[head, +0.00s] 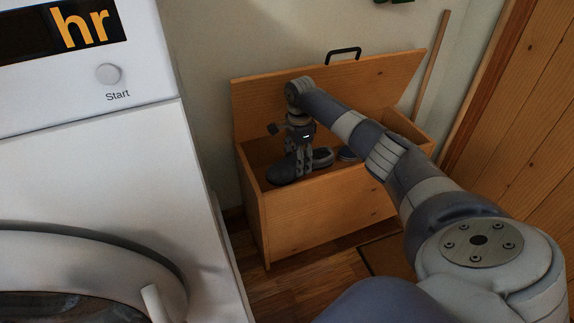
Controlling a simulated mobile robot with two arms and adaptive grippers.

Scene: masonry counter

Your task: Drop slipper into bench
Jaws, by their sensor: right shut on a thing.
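The wooden bench (325,220) stands against the wall with its lid (380,82) raised and its inside open. My right gripper (304,172) reaches down at the left part of the opening, its fingers pointing down and shut on a dark grey slipper (284,172). The slipper shows on both sides of the fingers, at or just inside the opening; whether it touches the bench floor I cannot tell. Another dark item, perhaps footwear (347,154), lies inside the bench to the right, partly hidden by my arm. My left gripper is not in view.
A white washing machine (100,170) fills the left side, close to the bench. A wooden door (520,110) is at the right. A black handle (343,54) tops the raised lid. Some wooden floor (290,290) is free in front of the bench.

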